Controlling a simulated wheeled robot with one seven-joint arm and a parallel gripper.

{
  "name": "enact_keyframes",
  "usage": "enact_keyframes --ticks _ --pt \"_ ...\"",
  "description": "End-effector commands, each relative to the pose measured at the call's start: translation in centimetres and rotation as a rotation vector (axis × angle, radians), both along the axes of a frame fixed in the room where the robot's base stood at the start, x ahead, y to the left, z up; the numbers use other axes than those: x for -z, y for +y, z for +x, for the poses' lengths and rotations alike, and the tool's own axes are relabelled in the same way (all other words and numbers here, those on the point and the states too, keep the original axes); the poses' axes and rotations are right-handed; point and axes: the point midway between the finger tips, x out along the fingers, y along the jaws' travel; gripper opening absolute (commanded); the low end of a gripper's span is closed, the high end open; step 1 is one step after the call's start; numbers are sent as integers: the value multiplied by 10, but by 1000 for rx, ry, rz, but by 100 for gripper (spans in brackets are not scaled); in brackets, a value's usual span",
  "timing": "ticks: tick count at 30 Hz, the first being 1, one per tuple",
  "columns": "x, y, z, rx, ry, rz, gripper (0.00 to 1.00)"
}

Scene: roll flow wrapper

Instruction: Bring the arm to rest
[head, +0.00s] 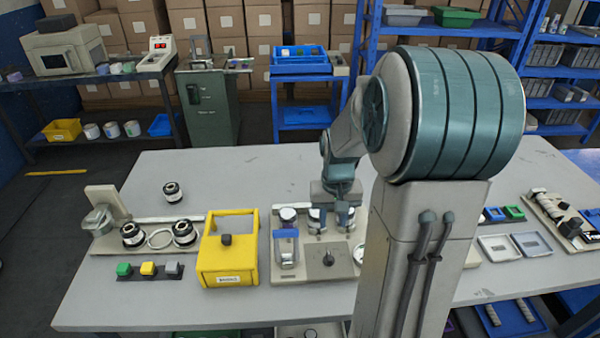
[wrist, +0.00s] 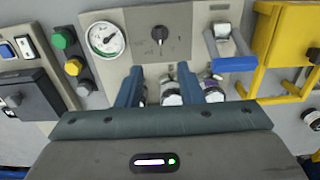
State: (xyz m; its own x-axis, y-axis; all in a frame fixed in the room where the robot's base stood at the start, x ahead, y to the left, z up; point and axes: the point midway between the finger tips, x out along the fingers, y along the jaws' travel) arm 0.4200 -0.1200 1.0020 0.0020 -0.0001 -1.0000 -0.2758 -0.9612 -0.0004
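My gripper (head: 335,212) hangs over the grey worktable (head: 190,300), pointing down at the light panel with the dark knob (head: 328,259). In the wrist view its two blue fingers (wrist: 160,88) stand apart with a clear gap. A small round metal-topped part (wrist: 169,89) shows in the gap, and another stands beside the right finger (wrist: 212,88). They look like they stand on the panel below. I cannot tell whether a finger touches either one. My arm column hides the table's middle right in the head view.
The wrist view shows a pressure gauge (wrist: 104,38) and coloured buttons (wrist: 63,37). Dark-ended rolls (head: 172,192) stand farther left. The table's back left is mostly clear.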

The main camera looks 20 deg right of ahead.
Motion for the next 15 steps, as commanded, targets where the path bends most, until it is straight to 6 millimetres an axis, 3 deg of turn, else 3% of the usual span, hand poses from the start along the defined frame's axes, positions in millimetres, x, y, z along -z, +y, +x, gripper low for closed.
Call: enact_keyframes --ticks 6,15 --pt "0 0 0 0 0 0 34" --pt "-46 44 -30 -89 -70 -57 34"
